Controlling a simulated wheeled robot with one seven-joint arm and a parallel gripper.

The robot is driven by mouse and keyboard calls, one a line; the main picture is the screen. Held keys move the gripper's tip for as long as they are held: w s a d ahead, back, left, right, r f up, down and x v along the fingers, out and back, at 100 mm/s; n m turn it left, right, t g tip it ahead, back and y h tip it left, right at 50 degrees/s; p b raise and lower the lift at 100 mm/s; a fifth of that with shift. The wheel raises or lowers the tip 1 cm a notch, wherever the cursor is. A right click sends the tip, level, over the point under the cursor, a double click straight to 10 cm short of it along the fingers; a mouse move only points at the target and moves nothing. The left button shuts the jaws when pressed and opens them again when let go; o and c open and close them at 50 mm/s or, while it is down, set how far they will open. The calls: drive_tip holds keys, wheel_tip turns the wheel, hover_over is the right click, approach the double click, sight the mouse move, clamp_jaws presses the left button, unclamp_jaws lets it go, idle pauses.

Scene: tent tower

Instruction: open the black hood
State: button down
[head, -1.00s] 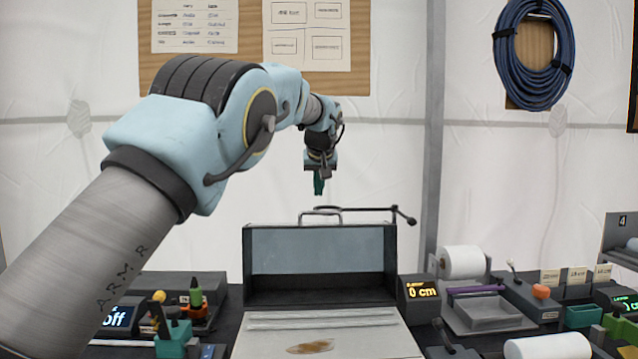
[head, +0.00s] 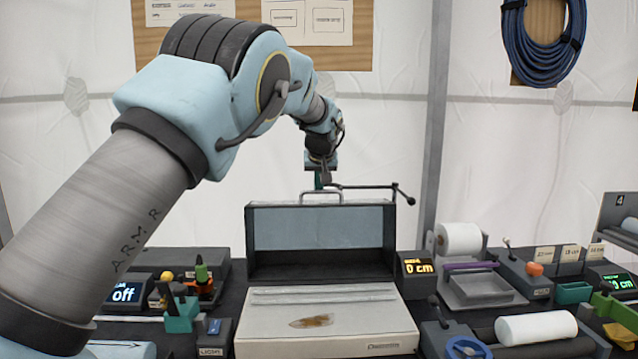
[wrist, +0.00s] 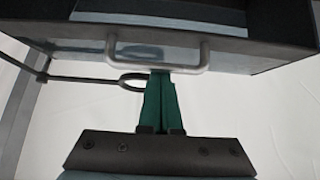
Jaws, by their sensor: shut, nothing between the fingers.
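The black hood (head: 390,240) is a dark box with a blue-grey pane in its upper front and a dark gap below the pane. A light metal handle (head: 321,193) stands on its top edge. My gripper (head: 319,185) is just above and behind that handle, its green fingers partly hidden by the arm's end. In the wrist view, the green fingers (wrist: 160,78) are shut together with nothing between them. Their tips are at or very near the handle bar (wrist: 188,68); I cannot tell whether they touch. The hood (wrist: 250,42) fills the top of that view.
A thin black rod with a ring (wrist: 133,82) runs beside the fingers. A pale tray (head: 265,335) with a brown specimen (head: 311,321) lies before the hood. A "0 cm" display (head: 419,268) and a paper roll (head: 459,239) are at right, an "off" display (head: 123,293) at left.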

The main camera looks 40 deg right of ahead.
idle(0.3)
drive_tip(key=shift+s+f+b, duration=0.1)
drive_tip(key=shift+f+b, duration=0.05)
drive_tip(key=shift+b, duration=0.3)
drive_tip(key=b, duration=0.2)
drive_tip(key=shift+s+a+f+t+b, duration=0.1)
drive_tip(key=shift+s+a+t+b, duration=0.2)
drive_tip(key=shift+s+b, duration=0.1)
drive_tip(key=s+a+t+h+b, duration=0.2)
drive_tip(key=s+a+b, duration=0.3)
drive_tip(key=b, duration=1.2)
drive_tip(key=shift+s+r, duration=0.4)
drive_tip(key=shift+w+r, duration=0.1)
